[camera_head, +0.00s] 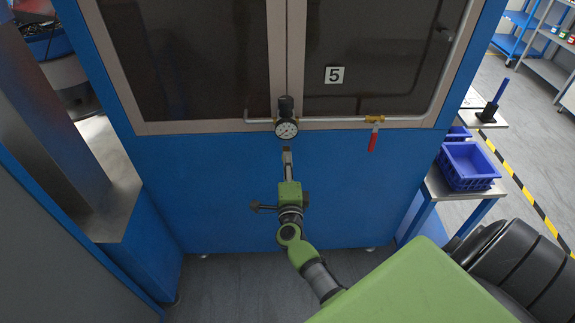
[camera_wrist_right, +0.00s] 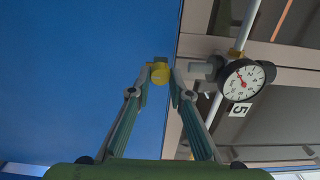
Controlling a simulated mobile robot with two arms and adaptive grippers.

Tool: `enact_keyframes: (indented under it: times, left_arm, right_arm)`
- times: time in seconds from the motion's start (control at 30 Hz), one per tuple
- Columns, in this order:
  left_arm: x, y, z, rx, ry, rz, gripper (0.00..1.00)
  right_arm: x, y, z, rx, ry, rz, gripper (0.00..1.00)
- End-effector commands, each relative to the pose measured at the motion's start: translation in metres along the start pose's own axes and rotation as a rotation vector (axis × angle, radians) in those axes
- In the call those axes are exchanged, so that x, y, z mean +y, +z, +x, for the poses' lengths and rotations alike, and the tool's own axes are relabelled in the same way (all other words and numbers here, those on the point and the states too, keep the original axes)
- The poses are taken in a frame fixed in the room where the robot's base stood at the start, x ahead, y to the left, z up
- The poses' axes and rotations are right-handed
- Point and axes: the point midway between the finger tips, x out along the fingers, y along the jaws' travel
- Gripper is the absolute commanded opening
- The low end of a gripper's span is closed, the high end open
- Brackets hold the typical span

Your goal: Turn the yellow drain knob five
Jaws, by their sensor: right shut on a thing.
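The yellow drain knob (camera_wrist_right: 158,73) shows in the right wrist view between the two fingertips of my right gripper (camera_wrist_right: 160,80), which is shut on it. In the head view my right gripper (camera_head: 287,157) reaches up to the blue cabinet front just below the round pressure gauge (camera_head: 287,129), and the knob is hidden there. The gauge also shows in the right wrist view (camera_wrist_right: 242,82), to the right of the fingers. A label with the number 5 (camera_head: 334,74) is on the dark window above right. My left gripper is not in view.
A pipe (camera_head: 330,119) runs along the window's lower edge, with a red-handled valve (camera_head: 373,140) hanging to the right of the gauge. A blue crate (camera_head: 467,161) stands on a side table at right. A metal ledge (camera_head: 118,208) is at left.

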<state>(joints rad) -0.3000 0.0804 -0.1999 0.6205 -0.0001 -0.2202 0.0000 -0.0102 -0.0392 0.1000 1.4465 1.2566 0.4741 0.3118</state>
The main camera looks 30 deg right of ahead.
Motion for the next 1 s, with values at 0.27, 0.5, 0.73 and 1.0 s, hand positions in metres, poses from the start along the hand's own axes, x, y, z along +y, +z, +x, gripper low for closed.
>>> enact_keyframes:
  times: [0.27, 0.5, 0.73, 1.0]
  left_arm:
    - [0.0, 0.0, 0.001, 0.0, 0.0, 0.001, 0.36]
    - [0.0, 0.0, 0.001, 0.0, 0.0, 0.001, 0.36]
    - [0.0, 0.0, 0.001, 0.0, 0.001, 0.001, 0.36]
    - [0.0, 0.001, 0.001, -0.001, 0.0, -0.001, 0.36]
  right_arm:
    - [0.002, 0.0, -0.001, -0.001, 0.004, 0.014, 0.0]
    - [0.002, 0.0, -0.001, -0.001, 0.004, 0.013, 0.34]
    - [0.001, 0.0, 0.0, 0.0, 0.002, 0.012, 0.36]
    - [0.002, 0.0, -0.014, 0.0, 0.003, 0.012, 0.36]
